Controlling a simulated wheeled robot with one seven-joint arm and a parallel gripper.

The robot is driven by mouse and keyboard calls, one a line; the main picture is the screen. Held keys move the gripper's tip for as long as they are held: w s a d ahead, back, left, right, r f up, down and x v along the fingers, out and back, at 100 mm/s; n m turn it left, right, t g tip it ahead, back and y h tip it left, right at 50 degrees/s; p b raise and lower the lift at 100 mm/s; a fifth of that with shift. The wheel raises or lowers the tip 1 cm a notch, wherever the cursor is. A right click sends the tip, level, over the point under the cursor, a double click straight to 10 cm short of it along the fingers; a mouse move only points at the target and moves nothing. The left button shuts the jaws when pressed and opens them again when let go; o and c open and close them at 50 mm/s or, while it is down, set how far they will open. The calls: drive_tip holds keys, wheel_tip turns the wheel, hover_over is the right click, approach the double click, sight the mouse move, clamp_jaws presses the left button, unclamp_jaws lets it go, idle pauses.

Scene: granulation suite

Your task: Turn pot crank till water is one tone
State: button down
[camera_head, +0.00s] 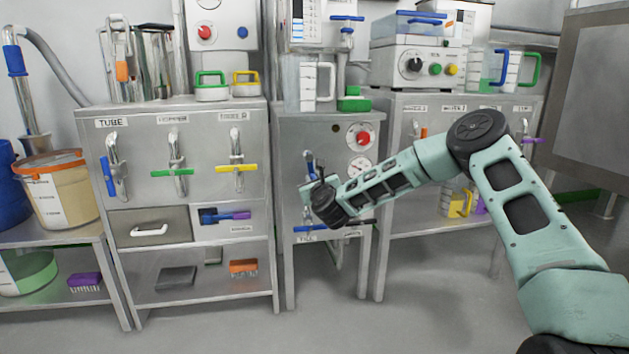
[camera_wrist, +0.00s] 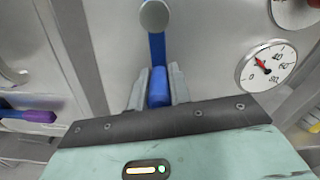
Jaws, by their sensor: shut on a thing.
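My gripper (camera_head: 316,190) is at the front panel of the middle steel cabinet (camera_head: 328,130). In the wrist view its two grey fingers (camera_wrist: 158,90) are shut on a blue lever handle (camera_wrist: 157,50), one finger on each side. The handle hangs down from a round metal hub (camera_wrist: 155,16). The lever's blue top (camera_head: 309,157) shows just above my gripper in the head view; the rest is hidden by the gripper. A clear jug (camera_head: 304,78) with a scale stands on top of this cabinet. No water colour can be made out in it.
A dial gauge (camera_head: 360,168) and red knob (camera_head: 363,138) sit right of the lever. The left cabinet (camera_head: 200,135) carries blue, green (camera_head: 172,172) and yellow (camera_head: 237,168) handles. A blue bar (camera_head: 310,229) is low on the middle cabinet. The floor (camera_head: 330,325) in front is clear.

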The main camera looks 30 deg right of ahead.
drive_tip(key=c, duration=1.3)
unclamp_jaws()
drive_tip(key=p+v, duration=0.6)
drive_tip(key=v, duration=1.1)
drive_tip(key=shift+s, duration=0.25)
